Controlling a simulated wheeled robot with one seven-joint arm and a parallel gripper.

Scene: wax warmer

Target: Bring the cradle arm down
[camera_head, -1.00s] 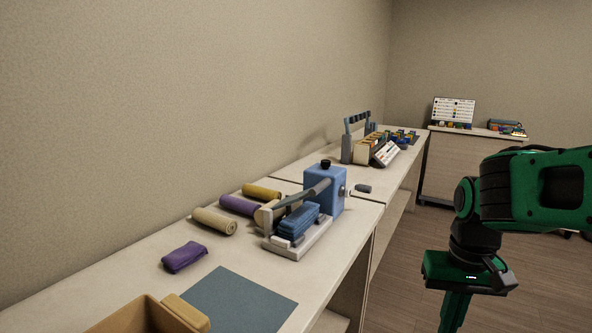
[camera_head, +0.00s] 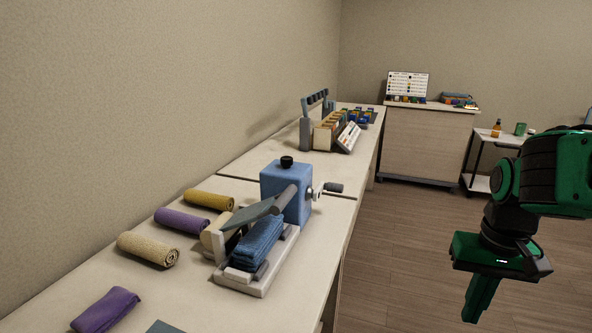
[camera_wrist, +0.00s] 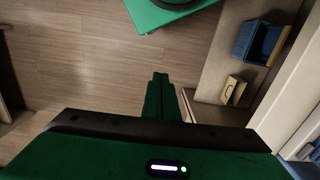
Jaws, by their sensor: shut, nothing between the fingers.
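The wax warmer is a blue box (camera_head: 287,194) with a black knob on top and a side crank, on a white base (camera_head: 243,285) on the bench. Its grey cradle arm (camera_head: 262,212) slants from the box out over a folded blue towel (camera_head: 259,243) on the base. The arm's outer end is close to a pale upright post; whether they touch is unclear. My gripper (camera_head: 478,304) is shut and empty, pointing down over the floor, well right of the bench and apart from the warmer. Its closed fingers (camera_wrist: 161,80) show in the wrist view.
Rolled towels, yellow (camera_head: 210,200), purple (camera_head: 183,221) and tan (camera_head: 148,250), lie left of the warmer. A folded purple towel (camera_head: 106,310) lies nearer. A rack (camera_head: 318,122) stands farther along the bench. Open floor (camera_head: 400,270) lies between bench and gripper.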

